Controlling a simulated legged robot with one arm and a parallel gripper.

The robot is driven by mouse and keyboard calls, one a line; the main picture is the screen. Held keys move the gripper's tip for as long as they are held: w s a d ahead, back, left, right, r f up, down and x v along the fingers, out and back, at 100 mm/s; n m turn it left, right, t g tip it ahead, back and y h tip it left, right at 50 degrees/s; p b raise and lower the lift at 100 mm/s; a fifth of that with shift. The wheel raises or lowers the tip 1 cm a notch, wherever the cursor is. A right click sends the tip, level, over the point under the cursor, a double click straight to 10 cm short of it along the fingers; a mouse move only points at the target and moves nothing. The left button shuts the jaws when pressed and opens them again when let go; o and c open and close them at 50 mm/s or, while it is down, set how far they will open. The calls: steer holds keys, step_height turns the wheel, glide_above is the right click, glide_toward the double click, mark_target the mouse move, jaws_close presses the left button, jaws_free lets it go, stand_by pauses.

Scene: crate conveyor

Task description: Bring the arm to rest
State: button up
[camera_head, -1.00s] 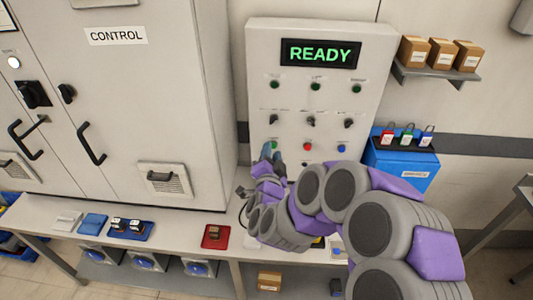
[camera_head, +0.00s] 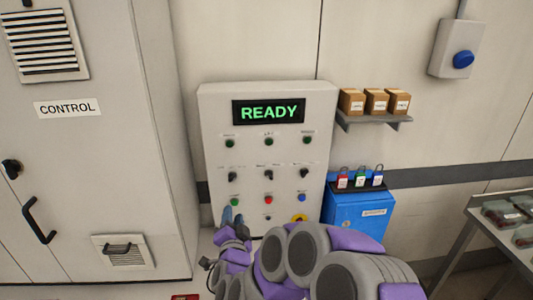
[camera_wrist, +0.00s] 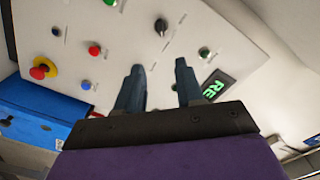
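My gripper (camera_head: 232,215) is in front of the lower left part of the control panel (camera_head: 216,150), whose display (camera_head: 268,111) reads READY in green. In the wrist view my gripper (camera_wrist: 160,80) has its two dark fingers apart with nothing between them. The panel (camera_wrist: 200,40) fills much of that view behind the fingers, and a gap to it seems to remain.
A tall cabinet marked CONTROL (camera_head: 165,130) stands at left. At right are a blue box (camera_head: 350,212) with padlocks, a shelf (camera_head: 375,120) with 3 cartons, a wall box with a blue button (camera_head: 463,59), and a table (camera_head: 500,240) with dark items.

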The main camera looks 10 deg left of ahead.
steer(key=s+d+n+g+h, duration=0.1)
steer(key=s+d+n+g, duration=0.1)
steer(key=s+d+g, duration=0.4)
steer(key=s+d+r+n+g+h, duration=0.1)
steer(key=s+d+n+g, duration=0.2)
steer(key=s+d, duration=1.1)
steer(key=s+d+n+g+h, duration=0.2)
steer(key=s+d+g, duration=0.8)
steer(key=s, duration=1)
steer(key=shift+s+d+r, duration=0.25)
steer(key=shift+d, duration=0.25)
